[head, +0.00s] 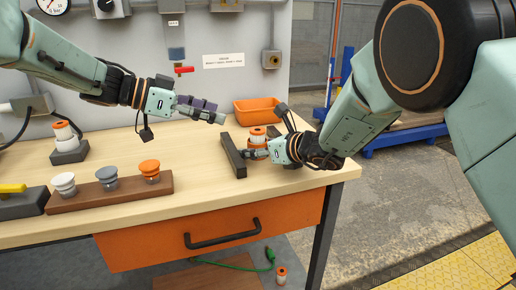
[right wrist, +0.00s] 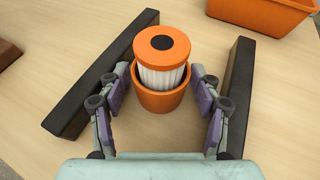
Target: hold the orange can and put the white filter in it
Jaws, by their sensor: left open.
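The orange can (right wrist: 160,101) stands on the table between two dark bars. The white filter (right wrist: 161,78), with an orange cap and a black centre, sits in the can, its white pleated upper part showing above the rim. Both also show in the head view, the filter (head: 258,138) partly above the can (head: 256,154).
Dark bars (right wrist: 95,105) (right wrist: 237,95) flank the can. An orange bin (head: 256,112) stands behind. At left are a wooden rack (head: 112,194) with several capped pieces and another orange-capped white piece (head: 64,137) on a grey block. The table's middle front is clear.

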